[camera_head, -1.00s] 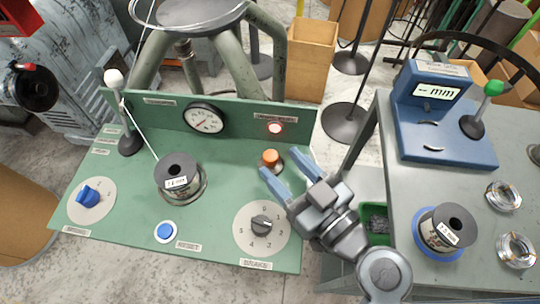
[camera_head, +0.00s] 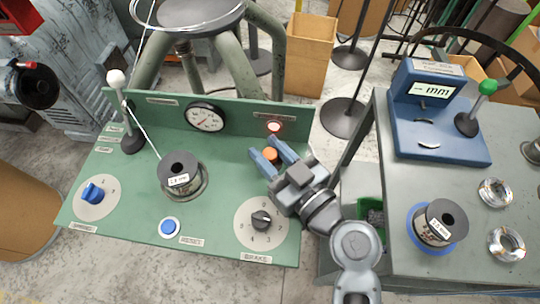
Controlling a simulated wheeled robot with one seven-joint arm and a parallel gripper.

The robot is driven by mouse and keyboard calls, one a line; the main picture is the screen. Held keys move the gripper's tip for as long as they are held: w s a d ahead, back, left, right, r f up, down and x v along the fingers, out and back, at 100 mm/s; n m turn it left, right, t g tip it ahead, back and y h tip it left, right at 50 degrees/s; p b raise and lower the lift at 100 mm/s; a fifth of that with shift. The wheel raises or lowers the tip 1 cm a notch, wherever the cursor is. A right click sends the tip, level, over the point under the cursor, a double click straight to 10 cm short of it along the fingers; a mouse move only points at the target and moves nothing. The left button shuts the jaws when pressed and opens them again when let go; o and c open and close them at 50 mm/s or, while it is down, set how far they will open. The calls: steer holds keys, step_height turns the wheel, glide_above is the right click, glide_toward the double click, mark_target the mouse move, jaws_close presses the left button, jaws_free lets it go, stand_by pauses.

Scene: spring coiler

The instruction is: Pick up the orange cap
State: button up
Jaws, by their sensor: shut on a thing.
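The orange cap (camera_head: 270,154) is on the green control panel (camera_head: 226,150), below the lit red lamp and at the right side of the panel. My gripper (camera_head: 268,155) reaches in from the lower right. Its two blue fingers lie on either side of the cap, and it is shut on it. The cap's lower part and its base are hidden by the fingers and the gripper body.
A red lamp (camera_head: 274,127) on the panel's back wall is close behind the fingers. A brake dial (camera_head: 261,220) is in front. A wire spool (camera_head: 181,173) stands to the left. A grey table (camera_head: 400,220) with a blue gauge (camera_head: 436,110) is at the right.

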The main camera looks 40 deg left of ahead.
jaws_close()
steer(key=shift+r, duration=0.1)
